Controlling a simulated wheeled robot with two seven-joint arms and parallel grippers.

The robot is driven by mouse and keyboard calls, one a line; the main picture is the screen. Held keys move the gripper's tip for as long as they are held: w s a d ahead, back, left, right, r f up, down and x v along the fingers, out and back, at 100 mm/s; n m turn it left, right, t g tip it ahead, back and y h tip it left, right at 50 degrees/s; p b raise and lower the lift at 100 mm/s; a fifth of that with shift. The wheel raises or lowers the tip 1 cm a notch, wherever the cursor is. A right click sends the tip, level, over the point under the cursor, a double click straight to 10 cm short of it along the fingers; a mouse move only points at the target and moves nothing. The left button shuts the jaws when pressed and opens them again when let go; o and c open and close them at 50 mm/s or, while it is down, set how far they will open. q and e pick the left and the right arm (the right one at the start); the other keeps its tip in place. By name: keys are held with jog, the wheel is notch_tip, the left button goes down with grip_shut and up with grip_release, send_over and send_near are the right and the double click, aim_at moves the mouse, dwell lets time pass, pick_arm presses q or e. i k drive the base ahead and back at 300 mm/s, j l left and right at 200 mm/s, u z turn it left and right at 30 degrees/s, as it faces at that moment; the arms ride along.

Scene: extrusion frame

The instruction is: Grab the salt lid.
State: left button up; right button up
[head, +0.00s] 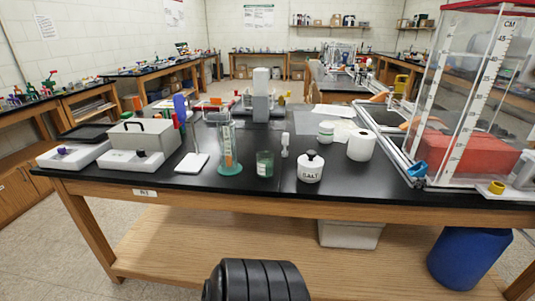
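A white salt jar (310,173) labelled "SALT" stands upright on the black-topped table near its front edge, right of the middle. Its dark salt lid (311,155), with a round knob on top, sits on the jar's mouth. Neither of my grippers shows in the head view, and nothing touches the lid.
A dark green glass beaker (265,164) and a small white bottle (285,145) stand left of the jar. A white paper roll (361,145) and a white-green tub (326,132) stand behind it. A tall clear tank (462,95) stands at right. The tabletop directly before the jar is clear.

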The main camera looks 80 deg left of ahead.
aim_at(310, 160)
jog(key=u, duration=2.2)
jog(key=i+j, duration=0.15)
jog(key=i+j+u, duration=0.15)
jog(key=j, duration=0.25)
